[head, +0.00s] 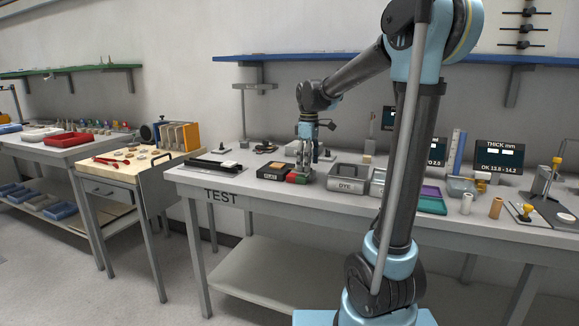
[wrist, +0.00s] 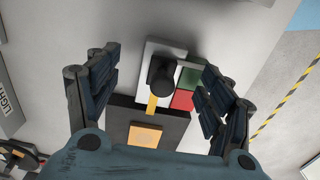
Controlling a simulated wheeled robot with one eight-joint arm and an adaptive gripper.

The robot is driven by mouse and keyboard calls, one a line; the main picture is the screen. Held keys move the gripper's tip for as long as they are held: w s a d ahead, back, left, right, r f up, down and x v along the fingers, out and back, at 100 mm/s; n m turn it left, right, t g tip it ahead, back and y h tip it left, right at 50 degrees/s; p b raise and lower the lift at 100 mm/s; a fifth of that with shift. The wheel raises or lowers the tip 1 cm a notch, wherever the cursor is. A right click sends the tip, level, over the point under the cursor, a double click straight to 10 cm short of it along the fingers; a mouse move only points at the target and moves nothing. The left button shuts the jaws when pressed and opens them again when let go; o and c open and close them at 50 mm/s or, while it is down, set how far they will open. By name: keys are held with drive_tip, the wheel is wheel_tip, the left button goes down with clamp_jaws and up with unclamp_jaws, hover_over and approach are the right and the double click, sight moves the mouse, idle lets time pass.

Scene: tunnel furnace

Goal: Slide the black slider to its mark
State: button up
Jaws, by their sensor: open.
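My gripper (head: 306,148) is over the test bench, pointing down, with its fingers spread. In the wrist view the open fingers (wrist: 160,88) stand either side of a dark upright knob (wrist: 162,76), with gaps on both sides. The knob is over a pale plate, with a yellow strip below it. I cannot tell if this knob is the black slider. Several black sliding pieces (head: 525,29) also show on rods on the wall panel at the upper right. No mark can be made out clearly.
A black box with an orange square (wrist: 145,137) is close below the gripper, also in the head view (head: 273,171). A red block (wrist: 182,99) and green block (wrist: 190,76) sit beside it. The grey DYE box (head: 347,185) stands to the right. A dark tray (head: 214,167) is left.

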drive_tip(key=shift+r, duration=0.1)
drive_tip(key=shift+r, duration=3.4)
